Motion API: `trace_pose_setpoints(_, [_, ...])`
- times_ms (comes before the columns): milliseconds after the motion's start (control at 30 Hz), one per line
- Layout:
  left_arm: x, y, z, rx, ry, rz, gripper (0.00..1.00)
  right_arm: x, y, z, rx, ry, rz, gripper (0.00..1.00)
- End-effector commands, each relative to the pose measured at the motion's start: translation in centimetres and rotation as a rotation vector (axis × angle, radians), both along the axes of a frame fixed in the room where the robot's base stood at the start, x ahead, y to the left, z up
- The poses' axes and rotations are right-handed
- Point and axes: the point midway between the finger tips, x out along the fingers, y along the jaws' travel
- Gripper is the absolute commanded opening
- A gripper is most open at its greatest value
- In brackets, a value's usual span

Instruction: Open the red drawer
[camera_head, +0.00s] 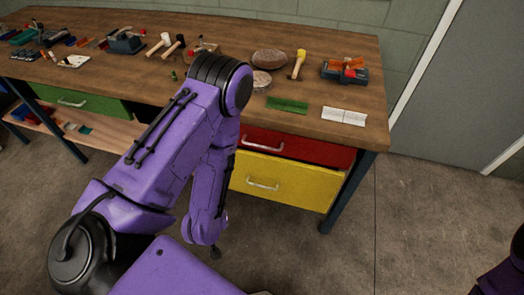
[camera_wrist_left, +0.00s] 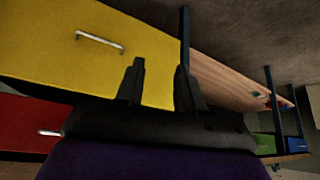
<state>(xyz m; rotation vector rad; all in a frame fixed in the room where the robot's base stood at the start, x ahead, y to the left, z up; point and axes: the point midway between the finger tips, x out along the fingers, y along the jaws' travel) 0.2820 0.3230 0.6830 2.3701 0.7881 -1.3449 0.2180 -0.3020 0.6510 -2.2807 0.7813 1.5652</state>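The red drawer (camera_head: 325,152) is under the right part of the bench top, directly above the yellow drawer (camera_head: 300,190). It looks shut. Its silver handle (camera_head: 275,147) shows right of my left forearm, which covers the drawer's left part. In the left wrist view the red drawer (camera_wrist_left: 25,122) is at lower left, with part of its handle (camera_wrist_left: 50,132) beside my wrist. My right gripper is out of view.
The workbench (camera_head: 340,60) carries several tools, including a yellow-headed mallet (camera_head: 299,62). A green drawer (camera_head: 85,103) is at left, and a dark bench leg (camera_head: 345,195) at right. The floor in front is clear.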

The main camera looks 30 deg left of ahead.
Motion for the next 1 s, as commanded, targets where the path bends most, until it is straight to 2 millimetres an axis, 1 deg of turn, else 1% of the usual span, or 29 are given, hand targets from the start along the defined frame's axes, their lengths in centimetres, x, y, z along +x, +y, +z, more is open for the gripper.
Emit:
trace_pose_setpoints(33, [3.6, 1.3, -2.4, 0.0, -0.111, -0.002, 0.38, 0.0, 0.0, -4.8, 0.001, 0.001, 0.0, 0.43])
trace_pose_setpoints(67, [5.7, 2.1, -2.2, -0.013, -0.193, 0.002, 0.38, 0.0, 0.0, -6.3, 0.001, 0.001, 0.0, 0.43])
trace_pose_setpoints(100, [8.3, 2.9, -1.6, -0.052, -0.315, 0.017, 0.38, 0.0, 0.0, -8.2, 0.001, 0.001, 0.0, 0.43])
trace_pose_setpoints(133, [10.1, 3.4, -0.8, -0.098, -0.417, 0.035, 0.38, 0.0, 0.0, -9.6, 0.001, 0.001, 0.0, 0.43])
trace_pose_setpoints(167, [11.6, 3.9, 0.2, -0.158, -0.517, 0.058, 0.38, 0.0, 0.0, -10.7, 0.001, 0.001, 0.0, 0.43])
trace_pose_setpoints(200, [13.2, 4.1, 1.6, -0.253, -0.638, 0.085, 0.38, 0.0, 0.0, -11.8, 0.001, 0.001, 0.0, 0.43])
trace_pose_setpoints(233, [14.0, 4.2, 2.8, -0.335, -0.718, 0.105, 0.38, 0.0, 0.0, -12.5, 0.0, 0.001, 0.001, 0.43])
trace_pose_setpoints(267, [14.6, 4.2, 3.9, -0.425, -0.786, 0.125, 0.38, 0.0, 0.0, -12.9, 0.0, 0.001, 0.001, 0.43])
trace_pose_setpoints(300, [15.0, 3.9, 5.3, -0.551, -0.857, 0.153, 0.38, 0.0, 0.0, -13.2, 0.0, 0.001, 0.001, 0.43])
trace_pose_setpoints(333, [15.1, 3.7, 6.3, -0.647, -0.892, 0.175, 0.38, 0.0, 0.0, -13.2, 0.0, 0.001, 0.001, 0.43])
trace_pose_setpoints(400, [14.8, 2.7, 8.2, -0.866, -0.923, 0.234, 0.38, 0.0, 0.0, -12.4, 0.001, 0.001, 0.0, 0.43])
trace_pose_setpoints(500, [14.9, 1.5, 9.2, -1.074, -0.931, 0.305, 0.38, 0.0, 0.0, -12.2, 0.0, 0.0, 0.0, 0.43])
trace_pose_setpoints(567, [15.0, 1.5, 9.3, -1.121, -0.938, 0.34, 0.38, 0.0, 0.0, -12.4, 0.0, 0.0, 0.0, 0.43])
trace_pose_setpoints(667, [15.7, 1.4, 8.8, -1.137, -0.939, 0.35, 0.38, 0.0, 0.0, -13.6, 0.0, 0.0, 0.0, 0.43])
trace_pose_setpoints(800, [17.7, 1.1, 7.9, -1.133, -0.942, 0.348, 0.38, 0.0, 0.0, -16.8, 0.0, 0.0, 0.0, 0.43])
trace_pose_setpoints(833, [18.5, 1.1, 8.5, -1.132, -0.938, 0.349, 0.38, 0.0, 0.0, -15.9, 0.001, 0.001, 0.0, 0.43])
trace_pose_setpoints(867, [19.2, 0.9, 8.6, -1.133, -0.936, 0.349, 0.38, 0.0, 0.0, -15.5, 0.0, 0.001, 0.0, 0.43])
trace_pose_setpoints(1000, [22.3, 0.5, 8.0, -1.132, -0.934, 0.352, 0.38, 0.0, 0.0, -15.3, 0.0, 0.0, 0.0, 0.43])
